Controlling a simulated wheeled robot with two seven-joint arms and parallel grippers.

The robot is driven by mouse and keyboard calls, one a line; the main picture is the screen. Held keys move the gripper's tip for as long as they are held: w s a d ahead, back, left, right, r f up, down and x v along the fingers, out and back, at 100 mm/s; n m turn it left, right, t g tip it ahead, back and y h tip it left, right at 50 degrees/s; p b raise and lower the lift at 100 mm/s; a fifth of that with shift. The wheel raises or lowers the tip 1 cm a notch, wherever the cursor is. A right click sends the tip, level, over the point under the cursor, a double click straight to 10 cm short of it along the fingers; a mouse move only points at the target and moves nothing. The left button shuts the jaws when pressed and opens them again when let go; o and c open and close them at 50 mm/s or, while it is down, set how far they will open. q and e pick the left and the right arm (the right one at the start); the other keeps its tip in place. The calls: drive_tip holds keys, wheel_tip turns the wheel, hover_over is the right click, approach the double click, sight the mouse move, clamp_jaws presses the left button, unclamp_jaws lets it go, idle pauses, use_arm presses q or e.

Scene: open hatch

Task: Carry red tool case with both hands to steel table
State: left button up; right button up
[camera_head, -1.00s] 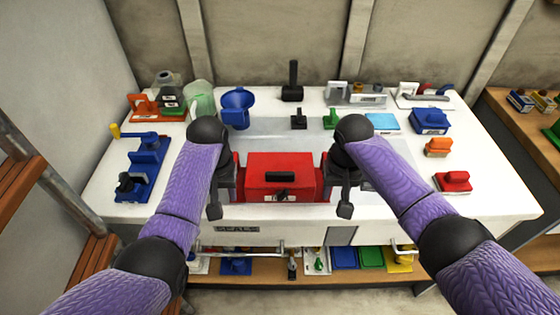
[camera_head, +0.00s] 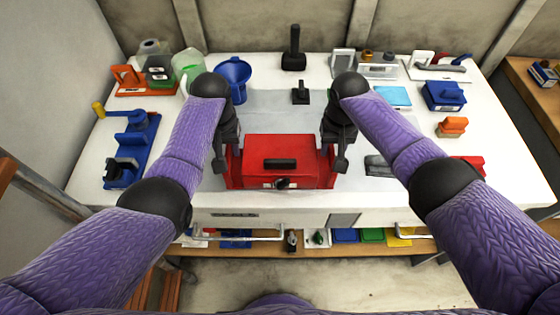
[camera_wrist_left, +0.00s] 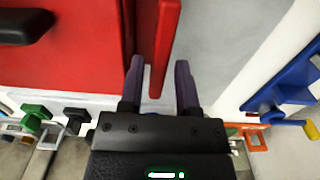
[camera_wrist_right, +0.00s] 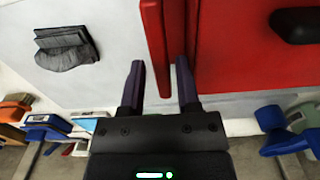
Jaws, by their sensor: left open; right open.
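The red tool case (camera_head: 281,158) stands on the bench top near its front edge, with a dark handle on its lid and a red side grip at each end. My left gripper (camera_head: 221,165) is at the case's left end, and my right gripper (camera_head: 341,165) is at its right end. In the left wrist view, the open fingers (camera_wrist_left: 160,72) have the left side grip (camera_wrist_left: 165,45) just ahead, between their lines. In the right wrist view, the open fingers (camera_wrist_right: 159,70) face the right side grip (camera_wrist_right: 155,45) likewise. Neither is closed on it.
The white bench top (camera_head: 105,190) has a grey area in the middle. A grey cloth-like item (camera_wrist_right: 65,47) lies right of the case. A blue funnel (camera_head: 233,72), a blue fixture (camera_head: 130,150) and an orange block (camera_head: 452,127) stand around. Another wooden bench (camera_head: 535,100) is at the right.

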use_arm(q)
drive_tip(key=shift+f, duration=2.4)
use_arm(e)
drive_tip(key=shift+f, duration=2.4)
use_arm(q)
clamp_jaws()
use_arm(e)
clamp_jaws()
